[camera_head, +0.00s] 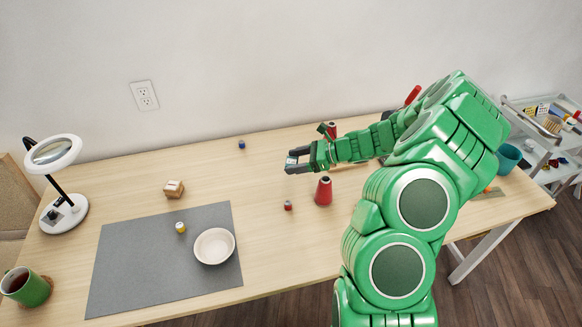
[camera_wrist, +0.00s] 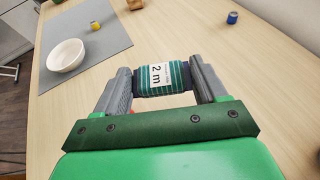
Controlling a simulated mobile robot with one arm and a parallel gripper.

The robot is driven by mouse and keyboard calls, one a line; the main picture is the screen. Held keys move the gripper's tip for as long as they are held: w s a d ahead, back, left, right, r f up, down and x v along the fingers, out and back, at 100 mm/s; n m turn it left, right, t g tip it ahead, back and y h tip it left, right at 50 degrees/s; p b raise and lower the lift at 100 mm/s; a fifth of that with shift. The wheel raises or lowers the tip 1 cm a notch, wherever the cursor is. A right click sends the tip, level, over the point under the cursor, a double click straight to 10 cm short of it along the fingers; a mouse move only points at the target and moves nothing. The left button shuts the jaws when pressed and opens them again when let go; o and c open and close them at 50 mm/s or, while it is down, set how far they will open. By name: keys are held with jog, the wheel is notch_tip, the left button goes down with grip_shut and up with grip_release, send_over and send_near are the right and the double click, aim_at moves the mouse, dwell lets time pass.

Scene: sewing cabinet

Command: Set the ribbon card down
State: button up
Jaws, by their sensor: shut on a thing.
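My gripper (camera_wrist: 163,85) is shut on the ribbon card (camera_wrist: 161,78), which has green stripes and a white label reading "2 m". The card sits between the two grey fingers in the wrist view. The height of the card above the table is hard to tell.
A red cone spool (camera_head: 323,191) and a small red spool (camera_head: 288,205) stand in front of my gripper. A blue spool (camera_head: 241,144) stands behind it to the left. A grey mat (camera_head: 130,260) holds a white bowl (camera_head: 214,246) and a yellow spool (camera_head: 180,227). Bare table lies between mat and gripper.

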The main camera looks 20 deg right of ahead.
aim_at(294, 157)
jog(key=w, duration=0.1)
jog(key=w+f, duration=0.1)
jog(key=w, duration=0.1)
jog(key=shift+w+d+f, duration=0.1)
jog(key=shift+w+f, duration=0.2)
jog(key=shift+f, duration=0.1)
jog(key=shift+w+d+f, duration=0.1)
jog(key=shift+w+f, duration=1.05)
jog(key=shift+f, duration=0.3)
jog(key=shift+w+d+f, duration=0.1)
jog(key=shift+w+f, duration=1.05)
jog(key=shift+f, duration=1.7)
jog(key=shift+f, duration=0.1)
jog(key=o, duration=1)
